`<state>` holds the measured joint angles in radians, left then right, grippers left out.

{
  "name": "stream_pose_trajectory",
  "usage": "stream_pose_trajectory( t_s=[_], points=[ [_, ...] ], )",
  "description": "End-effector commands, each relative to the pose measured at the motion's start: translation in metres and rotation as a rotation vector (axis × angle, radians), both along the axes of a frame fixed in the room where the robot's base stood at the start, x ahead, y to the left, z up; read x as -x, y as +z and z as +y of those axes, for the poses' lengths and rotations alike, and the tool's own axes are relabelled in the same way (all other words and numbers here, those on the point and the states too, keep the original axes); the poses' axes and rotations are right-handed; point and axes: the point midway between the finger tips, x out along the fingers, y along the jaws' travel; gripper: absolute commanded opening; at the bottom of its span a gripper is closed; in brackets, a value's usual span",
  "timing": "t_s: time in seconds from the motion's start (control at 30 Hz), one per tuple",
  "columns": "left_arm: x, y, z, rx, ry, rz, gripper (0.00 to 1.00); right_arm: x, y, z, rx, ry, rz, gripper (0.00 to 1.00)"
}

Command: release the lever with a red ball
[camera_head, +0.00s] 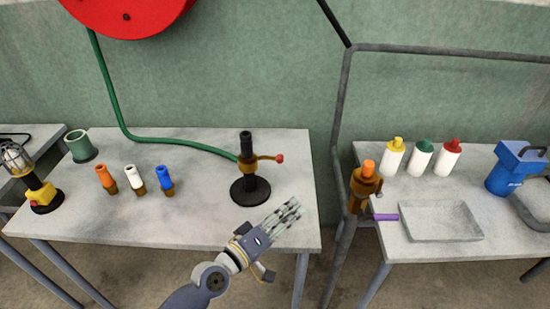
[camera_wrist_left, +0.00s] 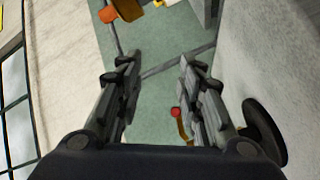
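A lever with a red ball (camera_head: 280,158) at its end sticks out to the right from a black upright fitting (camera_head: 248,165) with a brass collar. The fitting's round black base (camera_head: 250,191) stands on the left table. My left gripper (camera_head: 289,212) is in front and to the right of the base, below the ball in the head view. In the left wrist view its fingers (camera_wrist_left: 155,85) are spread with nothing between them. The red ball (camera_wrist_left: 176,112) shows there beside the right finger, which partly hides the brass lever. My right gripper is not in view.
Orange, white and blue nozzles (camera_head: 136,180) stand left on the table, with a green cup (camera_head: 79,146) and a caged lamp (camera_head: 28,178). A green hose (camera_head: 170,143) runs to the fitting. A grey pipe (camera_head: 342,130) and orange-topped brass fitting (camera_head: 364,186) stand right.

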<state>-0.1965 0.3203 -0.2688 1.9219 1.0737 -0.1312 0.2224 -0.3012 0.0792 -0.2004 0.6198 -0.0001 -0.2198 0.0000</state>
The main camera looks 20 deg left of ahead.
Motion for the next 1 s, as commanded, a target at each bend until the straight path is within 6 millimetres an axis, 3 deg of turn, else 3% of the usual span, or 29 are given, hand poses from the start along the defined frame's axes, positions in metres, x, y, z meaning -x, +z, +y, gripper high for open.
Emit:
stream_pose_trajectory(
  t_s=[0.1, 0.2, 0.33, 0.57, 1.0],
  points=[
    [-0.029, 0.01, 0.04, 0.164, 0.142, -0.031, 0.34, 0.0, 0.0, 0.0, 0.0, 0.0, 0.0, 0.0],
    [-0.044, 0.013, 0.068, 0.264, 0.237, -0.046, 0.34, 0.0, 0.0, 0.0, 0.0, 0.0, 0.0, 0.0],
    [-0.053, 0.013, 0.089, 0.327, 0.307, -0.054, 0.34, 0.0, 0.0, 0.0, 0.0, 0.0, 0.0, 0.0],
    [-0.073, 0.017, 0.091, 0.341, 0.322, -0.058, 0.34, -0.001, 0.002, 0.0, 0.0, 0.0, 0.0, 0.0],
    [-0.145, 0.025, 0.083, 0.339, 0.321, -0.058, 0.34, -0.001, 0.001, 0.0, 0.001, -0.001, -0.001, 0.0]
  ],
)
